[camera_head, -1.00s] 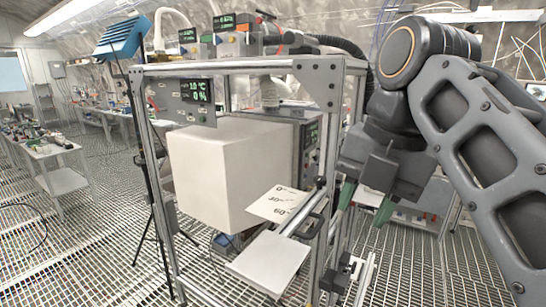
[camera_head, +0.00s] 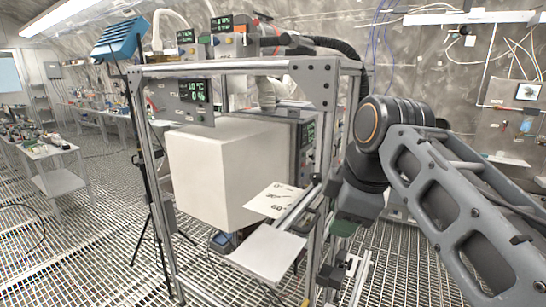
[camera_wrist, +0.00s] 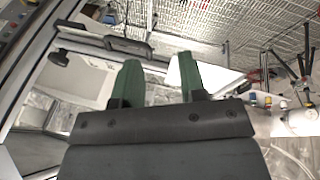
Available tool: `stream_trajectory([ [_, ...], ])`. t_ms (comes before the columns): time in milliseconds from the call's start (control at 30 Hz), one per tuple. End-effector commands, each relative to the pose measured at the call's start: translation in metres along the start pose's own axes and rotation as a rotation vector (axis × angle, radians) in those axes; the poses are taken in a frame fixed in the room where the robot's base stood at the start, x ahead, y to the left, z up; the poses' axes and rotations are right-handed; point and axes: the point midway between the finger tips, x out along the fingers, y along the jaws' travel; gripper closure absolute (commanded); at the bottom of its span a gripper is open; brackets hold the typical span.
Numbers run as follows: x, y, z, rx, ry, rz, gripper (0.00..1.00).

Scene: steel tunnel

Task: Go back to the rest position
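My gripper (camera_wrist: 158,80) shows in the wrist view with its two green fingers apart and nothing between them. In the head view my gripper (camera_head: 343,228) is at the right of the metal frame, beside its front right post. There it is mostly hidden behind my wrist, with only a bit of green showing. My arm is bent at the right of the head view.
A metal frame (camera_head: 240,66) holds a large white box (camera_head: 215,170). A pale plate (camera_head: 265,250) and an angle-marked card (camera_head: 276,201) jut from its front. A blue lamp (camera_head: 118,40) on a tripod stands left. Open grating floor (camera_head: 90,240) lies left.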

Motion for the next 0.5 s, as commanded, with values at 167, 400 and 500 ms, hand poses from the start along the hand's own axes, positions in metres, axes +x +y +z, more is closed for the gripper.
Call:
stream_trajectory([
  [167,0.067,-0.005,0.025,0.586,-0.007,0.077,0.62],
  [400,0.151,-0.043,0.069,1.186,0.012,0.165,0.62],
  [500,0.174,-0.063,0.084,1.281,0.005,0.178,0.62],
])
